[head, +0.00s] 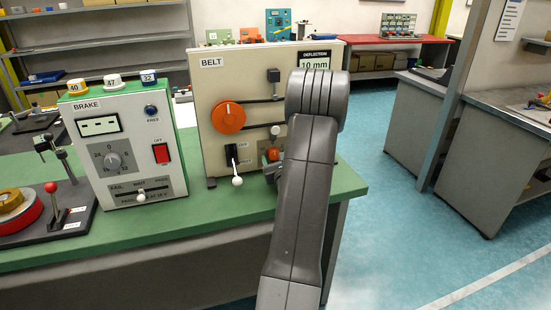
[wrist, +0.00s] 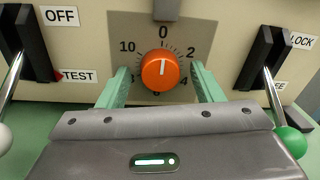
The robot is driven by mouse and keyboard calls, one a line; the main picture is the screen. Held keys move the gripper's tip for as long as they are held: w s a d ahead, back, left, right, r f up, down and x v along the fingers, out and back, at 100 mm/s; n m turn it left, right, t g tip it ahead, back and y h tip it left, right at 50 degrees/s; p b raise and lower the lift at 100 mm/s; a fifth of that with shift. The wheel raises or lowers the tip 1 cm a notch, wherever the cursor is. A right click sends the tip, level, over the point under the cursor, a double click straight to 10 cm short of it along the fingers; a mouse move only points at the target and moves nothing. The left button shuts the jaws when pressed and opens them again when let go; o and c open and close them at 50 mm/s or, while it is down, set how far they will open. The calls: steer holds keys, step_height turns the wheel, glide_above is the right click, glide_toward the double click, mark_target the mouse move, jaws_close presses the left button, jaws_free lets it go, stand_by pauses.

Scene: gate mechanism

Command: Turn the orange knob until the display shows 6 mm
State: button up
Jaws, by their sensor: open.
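The small orange knob (wrist: 160,70) fills the middle of the wrist view on a grey dial marked with 0, 2, 4 and 10. Its white pointer line points up at 0. In the head view the knob (head: 273,154) shows low on the BELT panel (head: 215,90), beside my arm. The display (head: 313,65) at the panel's top right, under the word DEFLECTION, reads 10 mm. My gripper (wrist: 160,73) is open, with one green finger to the left of the knob and one to the right.
Lever switches flank the dial: one marked OFF and TEST (wrist: 25,45) on the left, one marked LOCK with a green ball tip (wrist: 290,142) on the right. A large orange disc (head: 228,117) with belts sits higher on the panel. The BRAKE box (head: 122,150) stands to the left.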

steer(key=c, duration=1)
steer(key=shift+o, duration=0.2)
steer(key=shift+m, duration=0.3)
